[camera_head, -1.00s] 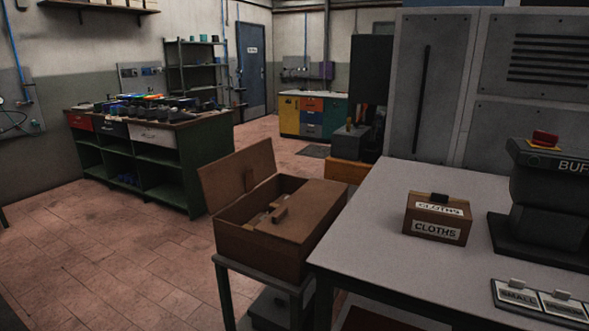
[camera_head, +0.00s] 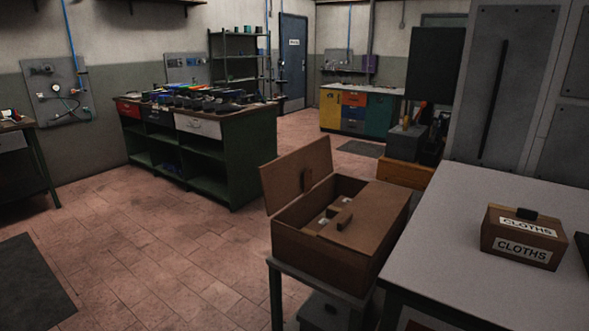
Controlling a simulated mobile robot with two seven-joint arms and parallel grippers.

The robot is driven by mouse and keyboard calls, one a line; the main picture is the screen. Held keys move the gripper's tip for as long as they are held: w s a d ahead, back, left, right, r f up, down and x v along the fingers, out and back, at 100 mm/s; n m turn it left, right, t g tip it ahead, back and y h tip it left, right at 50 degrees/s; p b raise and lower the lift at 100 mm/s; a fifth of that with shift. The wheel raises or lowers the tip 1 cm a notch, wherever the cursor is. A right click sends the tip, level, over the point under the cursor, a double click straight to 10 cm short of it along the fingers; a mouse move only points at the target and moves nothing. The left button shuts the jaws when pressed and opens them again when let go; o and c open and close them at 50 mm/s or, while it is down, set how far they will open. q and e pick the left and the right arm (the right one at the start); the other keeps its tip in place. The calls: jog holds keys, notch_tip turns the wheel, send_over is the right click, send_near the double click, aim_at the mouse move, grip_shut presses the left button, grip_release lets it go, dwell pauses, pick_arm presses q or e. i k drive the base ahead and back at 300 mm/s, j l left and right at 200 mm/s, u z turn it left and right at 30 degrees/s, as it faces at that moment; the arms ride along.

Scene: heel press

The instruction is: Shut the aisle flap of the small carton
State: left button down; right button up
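A brown carton (camera_head: 319,256) stands on a small dark stand (camera_head: 277,300) beside the grey table. Its left flap (camera_head: 297,174), on the side toward the open floor, stands up and leans outward. Its right flap (camera_head: 375,214) lies flat over the right part of the top. Through the opening on the left, some pale items show inside the carton. Neither of my grippers is in view.
A grey table (camera_head: 450,230) is close on the right and bears a box labelled CLOTHS (camera_head: 524,238). A green workbench (camera_head: 202,150) with dark items on top stands behind to the left. The tiled floor (camera_head: 160,250) left of the carton is clear, with a dark mat (camera_head: 30,280) at far left.

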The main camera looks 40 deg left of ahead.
aim_at(282, 179)
jog(key=j+z, duration=0.15)
jog(key=j, duration=1)
jog(key=j+z, duration=0.15)
jog(key=j, duration=1)
jog(key=j+z, duration=0.15)
jog(key=j, duration=1)
jog(key=k+j, duration=0.15)
jog(key=k, duration=0.2)
jog(key=k+j, duration=0.15)
jog(key=k, duration=0.2)
